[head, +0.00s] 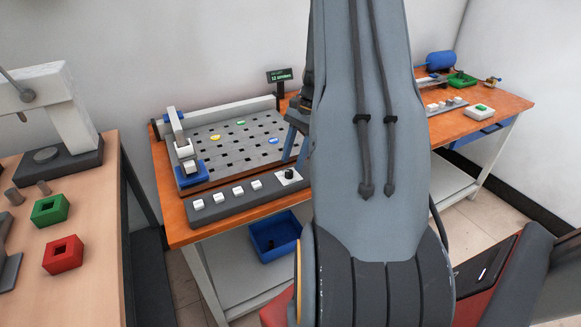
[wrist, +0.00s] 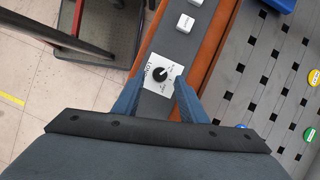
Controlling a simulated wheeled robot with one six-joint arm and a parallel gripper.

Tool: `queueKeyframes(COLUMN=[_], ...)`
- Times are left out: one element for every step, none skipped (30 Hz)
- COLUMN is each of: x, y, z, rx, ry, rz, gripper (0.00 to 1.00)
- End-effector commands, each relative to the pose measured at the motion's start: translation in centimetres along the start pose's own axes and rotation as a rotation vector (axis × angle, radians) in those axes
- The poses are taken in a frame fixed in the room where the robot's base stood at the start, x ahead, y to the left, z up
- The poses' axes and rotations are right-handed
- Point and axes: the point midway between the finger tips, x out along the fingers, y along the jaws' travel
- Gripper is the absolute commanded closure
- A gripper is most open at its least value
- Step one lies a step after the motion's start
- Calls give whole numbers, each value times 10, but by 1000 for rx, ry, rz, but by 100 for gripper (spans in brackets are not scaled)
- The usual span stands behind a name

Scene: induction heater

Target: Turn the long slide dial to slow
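The dial (wrist: 159,74) is a small round black knob on a white plate (wrist: 152,86) with lettering too small to read surely. I cannot tell which setting it points to. In the head view the dial (head: 289,174) sits at the right end of a grey control strip, partly beside my arm. My gripper (wrist: 161,80) is open, with its blue fingers on either side of the dial plate in the wrist view. Nothing is between the fingers but the view of the knob. I cannot tell whether the fingers touch it. In the head view my arm hides most of the gripper.
The control strip (head: 222,208) carries several white buttons along the table's front edge. Behind it lies a slotted grey plate (head: 230,145) with coloured discs. A small display (head: 280,76) stands at the back. A blue bin (head: 275,238) is below. Another orange bench (head: 495,108) stands right.

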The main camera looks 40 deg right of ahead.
Motion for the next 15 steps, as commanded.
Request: queueKeyframes(x=[-8, -13, -19, -24, -28, -32, -36, -38, -41, -42, -44, -45, -45, -46, -46], y=[-2, -2, -2, -2, -2, -2, -1, -1, -1, -1, 0, 0, 0, 0, 0], z=[-1, -1, -1, -1, -1, -1, 0, 0, 0, 0, 0, 0, 0, 0, 0], rx=[0, 0, 0, 0, -1, -1, -1, -1, -1, -1, -1, -1, -1, -1, -1], ry=[2, 3, 3, 2, 3, 2, 2, 2, 1, 1, 0, 0, -1, -1, -1], rz=[-3, -4, -4, -3, -3, -2, -2, -1, -1, 0, 0, 0, 0, 1, 1], gripper=[61, 61, 61, 61, 61, 61, 61, 61, 61, 61, 61, 61, 61, 61, 61])
